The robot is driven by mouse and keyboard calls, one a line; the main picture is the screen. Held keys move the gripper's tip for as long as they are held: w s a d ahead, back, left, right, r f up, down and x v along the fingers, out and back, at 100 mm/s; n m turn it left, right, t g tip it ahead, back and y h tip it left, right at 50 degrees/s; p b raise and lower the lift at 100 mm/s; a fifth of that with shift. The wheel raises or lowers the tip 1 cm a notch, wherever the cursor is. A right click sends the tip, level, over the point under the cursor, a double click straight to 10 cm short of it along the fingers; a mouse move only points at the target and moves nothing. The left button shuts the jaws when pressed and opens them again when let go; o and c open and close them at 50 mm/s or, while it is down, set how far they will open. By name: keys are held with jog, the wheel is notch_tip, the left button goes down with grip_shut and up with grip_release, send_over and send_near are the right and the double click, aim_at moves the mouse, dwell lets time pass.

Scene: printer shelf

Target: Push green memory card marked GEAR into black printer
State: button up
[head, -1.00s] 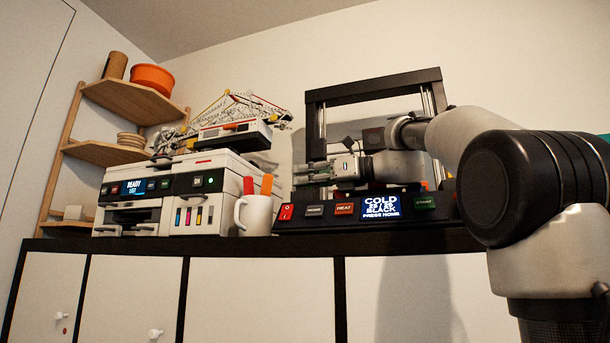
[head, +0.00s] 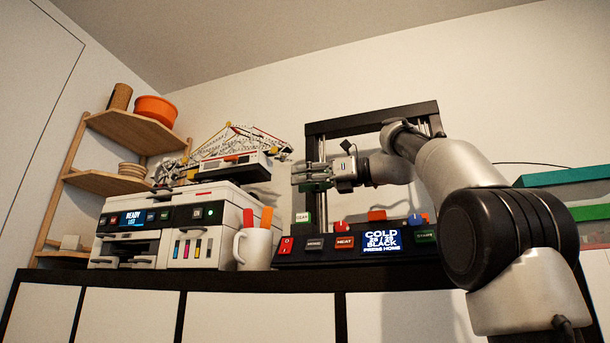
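The card marked GEAR (head: 303,218) shows a pale label over a green lower part. It stands upright at the left end of the black printer (head: 372,111), just behind the front panel (head: 290,257). Its lower end is hidden, so I cannot tell how deep it sits. My gripper (head: 308,178) is above the card and apart from it, fingers pointing left. The two fingers look spread, with nothing visible between them. The printer's screen (head: 381,241) reads COLD, BLACK and PRESS HOME.
Red (head: 341,227), orange (head: 376,215) and blue (head: 416,220) pieces stand behind the panel. A white mug (head: 252,248) with orange and red handles stands left of the printer, beside a white office printer (head: 215,197). Teal-lidded boxes (head: 565,176) are at right.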

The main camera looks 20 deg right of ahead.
jog(key=shift+r, duration=0.95)
